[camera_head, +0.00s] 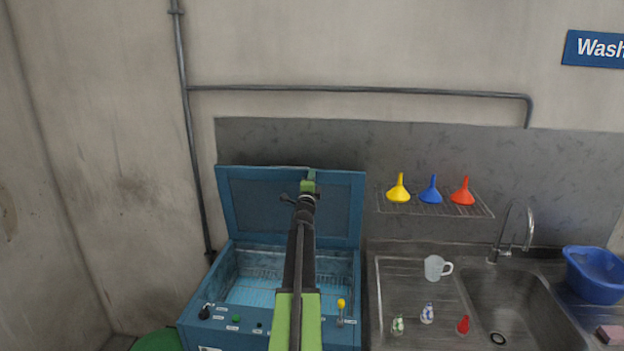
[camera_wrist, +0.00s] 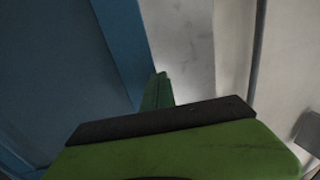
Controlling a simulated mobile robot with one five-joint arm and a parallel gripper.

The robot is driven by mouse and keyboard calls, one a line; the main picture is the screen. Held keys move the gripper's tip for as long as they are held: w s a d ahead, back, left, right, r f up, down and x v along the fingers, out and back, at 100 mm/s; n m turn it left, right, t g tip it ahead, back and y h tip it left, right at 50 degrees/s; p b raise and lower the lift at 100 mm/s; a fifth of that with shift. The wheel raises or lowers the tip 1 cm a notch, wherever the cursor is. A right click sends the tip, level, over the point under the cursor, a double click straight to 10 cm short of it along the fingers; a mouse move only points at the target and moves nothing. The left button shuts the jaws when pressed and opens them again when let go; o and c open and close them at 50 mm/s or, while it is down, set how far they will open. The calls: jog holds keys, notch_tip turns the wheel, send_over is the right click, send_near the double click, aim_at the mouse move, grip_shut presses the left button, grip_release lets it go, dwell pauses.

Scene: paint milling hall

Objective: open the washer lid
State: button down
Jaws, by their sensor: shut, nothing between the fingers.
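The washer (camera_head: 205,325) is a blue box with a light blue basin inside. Its lid (camera_head: 245,205) stands raised and nearly upright at the back, so the basin is uncovered. My gripper (camera_head: 309,178) is shut and empty, in front of the upper part of the lid near its top edge. In the wrist view the shut fingers (camera_wrist: 160,88) point past a blue panel, likely the lid (camera_wrist: 60,70), toward the grey wall. I cannot tell whether they touch the lid. My arm hides the middle of the basin and part of the lid.
A sink (camera_head: 505,305) stands to the right, with a white mug (camera_head: 436,267), small bottles and a blue bowl (camera_head: 594,275). A wire shelf (camera_head: 440,210) holds yellow, blue and red funnels. A wall pipe (camera_head: 188,130) runs behind, left of the washer.

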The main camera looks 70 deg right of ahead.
jog(key=shift+s, duration=0.15)
jog(key=r+b+v, duration=0.1)
jog(key=v, duration=0.9)
jog(key=shift+b, duration=0.3)
